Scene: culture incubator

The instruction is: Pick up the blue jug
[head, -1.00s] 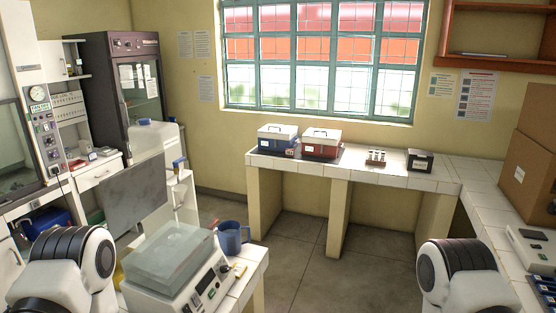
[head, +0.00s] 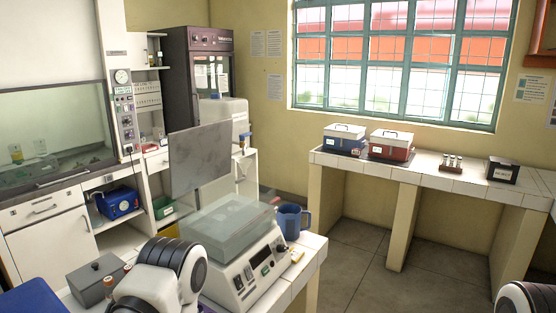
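The blue jug (head: 290,221) stands upright on the white-tiled bench in the lower middle of the head view. It is just behind and right of a balance-like machine with a clear cover. Its handle points right. Only arm links of mine show, at the lower left and the lower right corner. Neither gripper is in the picture, and nothing is seen touching the jug.
The machine (head: 237,251) stands close beside the jug, with a grey upright panel (head: 199,159) behind it. A grey box (head: 97,279) lies at the lower left. Cool boxes (head: 344,139) stand on the far bench. Open floor (head: 362,270) lies right of the near bench.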

